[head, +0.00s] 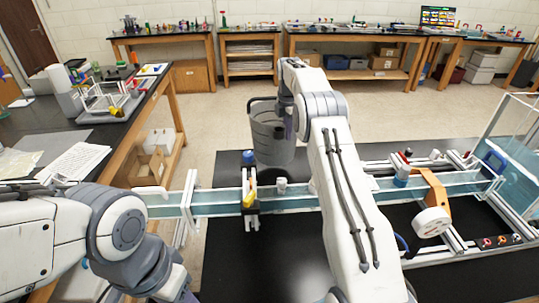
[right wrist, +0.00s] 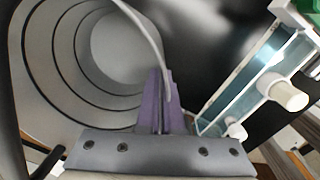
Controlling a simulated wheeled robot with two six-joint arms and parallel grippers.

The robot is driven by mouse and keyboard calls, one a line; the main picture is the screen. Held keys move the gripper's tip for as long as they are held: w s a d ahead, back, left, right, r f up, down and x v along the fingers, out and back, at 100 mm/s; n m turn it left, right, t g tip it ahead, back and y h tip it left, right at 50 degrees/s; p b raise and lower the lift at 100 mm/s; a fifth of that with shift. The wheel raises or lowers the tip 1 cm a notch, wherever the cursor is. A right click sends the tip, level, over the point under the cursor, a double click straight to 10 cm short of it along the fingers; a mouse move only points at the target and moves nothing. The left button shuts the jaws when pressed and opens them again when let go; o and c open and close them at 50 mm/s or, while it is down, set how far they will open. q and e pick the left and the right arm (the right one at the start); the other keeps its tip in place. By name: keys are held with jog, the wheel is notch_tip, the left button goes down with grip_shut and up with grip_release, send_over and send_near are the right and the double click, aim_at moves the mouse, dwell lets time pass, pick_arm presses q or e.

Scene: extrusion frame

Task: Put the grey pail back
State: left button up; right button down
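The grey pail (head: 268,138) is at the far edge of the black worktop in the head view, partly behind my right arm. In the right wrist view the pail (right wrist: 50,95) fills the left side, and I look into its ringed inside. My right gripper (right wrist: 158,100) has its purple fingers close together on the pail's thin curved edge. Whether that edge is rim or handle is hard to tell. Whether the pail's base touches the worktop is also unclear. My left arm comes in at the lower left of the head view; its gripper is out of the picture.
A clear water channel (head: 225,202) on a metal frame crosses the worktop (head: 265,260), with a blue knob and yellow part beside the pail. An orange bracket (head: 436,188) with a white wheel stands at right. A side bench (head: 100,135) is at left. Floor beyond is open.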

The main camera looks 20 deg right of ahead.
aim_at(271, 149)
jog(key=a+f, duration=0.1)
jog(key=w+a+f+p, duration=0.1)
jog(key=a, duration=0.1)
jog(key=a+f, duration=0.1)
jog(key=a, duration=0.1)
jog(key=shift+w+a, duration=0.1)
jog(key=shift+w, duration=0.05)
notch_tip(271, 149, down, 4)
jog(key=p, duration=0.2)
jog(key=shift+a+r+p, duration=0.1)
jog(key=shift+r+p, duration=0.1)
jog(key=shift+p, duration=0.15)
jog(key=shift+f, duration=0.35)
jog(key=shift+f, duration=0.15)
jog(key=c, duration=1.1)
grip_release()
